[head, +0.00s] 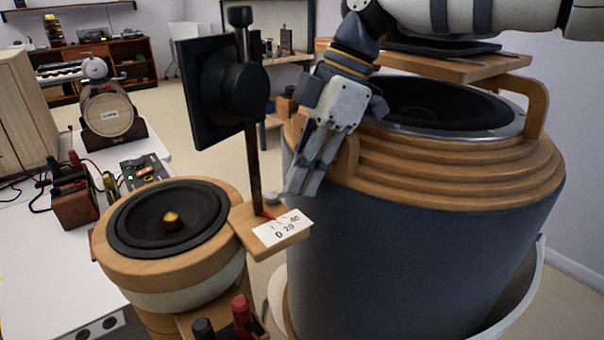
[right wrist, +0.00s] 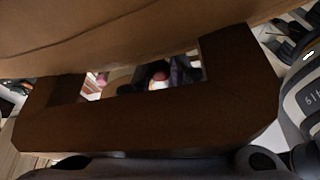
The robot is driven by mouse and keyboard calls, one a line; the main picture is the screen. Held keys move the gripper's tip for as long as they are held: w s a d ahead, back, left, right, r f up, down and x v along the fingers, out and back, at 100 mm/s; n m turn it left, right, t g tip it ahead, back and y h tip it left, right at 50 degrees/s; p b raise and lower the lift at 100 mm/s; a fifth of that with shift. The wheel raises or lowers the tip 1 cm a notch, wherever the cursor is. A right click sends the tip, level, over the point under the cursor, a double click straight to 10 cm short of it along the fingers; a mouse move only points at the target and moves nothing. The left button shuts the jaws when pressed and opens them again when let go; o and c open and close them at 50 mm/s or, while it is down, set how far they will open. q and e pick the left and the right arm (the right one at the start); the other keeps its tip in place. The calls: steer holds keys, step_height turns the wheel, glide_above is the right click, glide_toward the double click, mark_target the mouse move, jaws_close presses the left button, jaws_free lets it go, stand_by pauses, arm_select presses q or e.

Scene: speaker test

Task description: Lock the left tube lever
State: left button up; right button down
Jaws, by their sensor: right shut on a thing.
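The large dark blue tube (head: 400,250) stands at the right with a stepped wooden collar (head: 450,165) and a black speaker cone on top. A curved wooden lever (head: 347,158) sits at the collar's left side, partly hidden by my right gripper (head: 303,185). The gripper points down there and is shut on this lever. In the right wrist view the lever (right wrist: 150,122) is a dark brown wooden bar with an opening, crossing close in front of the camera; the finger contact is hidden. A matching wooden lever (head: 537,105) arches at the collar's right side. My left gripper is out of view.
A smaller wooden-rimmed speaker (head: 170,218) stands left, with a scale plate (head: 283,228) and an upright rod carrying a black square panel (head: 205,90) close to my gripper. A white table (head: 40,250) holds devices.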

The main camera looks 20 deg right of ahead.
steer(key=shift+w+a+n+g, duration=0.1)
steer(key=shift+w+n+g, duration=0.3)
steer(key=shift+n, duration=0.5)
steer(key=c, duration=1.6)
jaws_free()
steer(key=shift+o, duration=0.2)
step_height(320, 180, up, 10)
